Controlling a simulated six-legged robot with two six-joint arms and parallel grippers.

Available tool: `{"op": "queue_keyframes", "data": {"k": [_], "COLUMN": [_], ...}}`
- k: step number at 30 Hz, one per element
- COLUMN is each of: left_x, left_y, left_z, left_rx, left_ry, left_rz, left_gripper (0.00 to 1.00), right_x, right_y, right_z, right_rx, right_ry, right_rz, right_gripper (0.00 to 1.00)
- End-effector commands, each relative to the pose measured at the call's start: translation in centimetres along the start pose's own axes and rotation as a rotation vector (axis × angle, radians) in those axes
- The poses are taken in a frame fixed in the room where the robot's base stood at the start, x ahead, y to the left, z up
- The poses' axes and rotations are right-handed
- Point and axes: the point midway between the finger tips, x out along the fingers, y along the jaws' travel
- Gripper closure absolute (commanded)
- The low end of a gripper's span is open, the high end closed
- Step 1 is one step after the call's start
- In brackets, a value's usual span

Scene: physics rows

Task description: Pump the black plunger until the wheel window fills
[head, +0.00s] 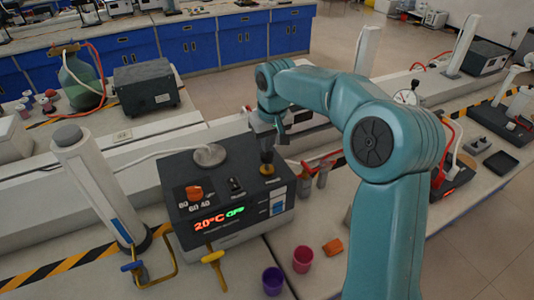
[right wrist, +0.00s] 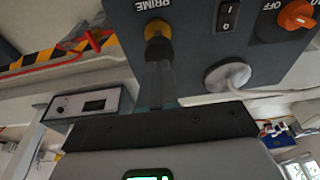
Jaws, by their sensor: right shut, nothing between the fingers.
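The black plunger (right wrist: 158,48) with its yellow collar sits under the word PRIME on the dark box in the right wrist view. In the head view its yellow base (head: 267,169) shows at the box's right side. My right gripper (head: 266,154) is shut and empty, directly over the plunger. Its closed fingertips (right wrist: 158,70) look to be at or very near the plunger's top; contact is unclear. A small blue window (head: 278,207) is on the box's front right, too small to tell whether it is the wheel window or how full it is. My left gripper is not in view.
The dark box (head: 232,185) shows 20°C OFF and carries an orange knob (head: 194,192), a black switch (head: 236,185) and a round grey disc (head: 210,155). Purple (head: 273,281) and red (head: 303,259) cups stand in front. A white column (head: 90,180) stands left.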

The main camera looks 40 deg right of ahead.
Motion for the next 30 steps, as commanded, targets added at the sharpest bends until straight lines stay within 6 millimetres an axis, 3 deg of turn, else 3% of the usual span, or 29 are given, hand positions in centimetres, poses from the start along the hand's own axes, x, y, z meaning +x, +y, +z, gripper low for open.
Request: {"op": "queue_keyframes", "data": {"k": [30], "left_x": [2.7], "left_y": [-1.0], "left_z": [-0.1], "left_rx": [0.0], "left_ry": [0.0], "left_rz": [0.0], "left_gripper": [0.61], "right_x": [3.6], "right_y": [0.0], "right_z": [0.8], "right_rx": [0.0], "right_ry": [-0.002], "right_rz": [0.0], "right_gripper": [1.0]}}
